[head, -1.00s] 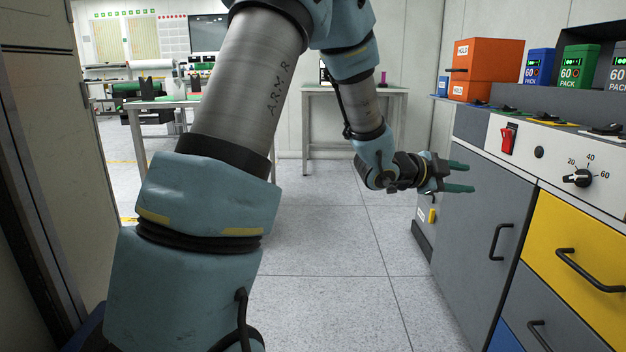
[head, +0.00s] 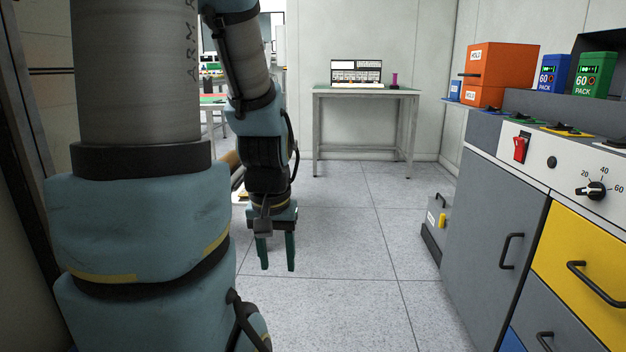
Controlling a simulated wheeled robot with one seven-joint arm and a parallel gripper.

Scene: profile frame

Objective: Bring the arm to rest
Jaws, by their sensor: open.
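My gripper (head: 276,262) hangs from the end of my blue and grey arm, left of the middle of the head view. Its two dark green fingers point down over the speckled floor and stand apart. Nothing shows between them. My upper arm fills the left side of the view and hides part of what is behind it.
A grey cabinet (head: 491,215) with a yellow drawer (head: 580,255) stands at the right. On it are orange HOLD boxes (head: 499,66), a blue pack (head: 553,73) and a green pack (head: 596,74). A table (head: 366,93) stands at the back wall. The middle floor (head: 345,225) is clear.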

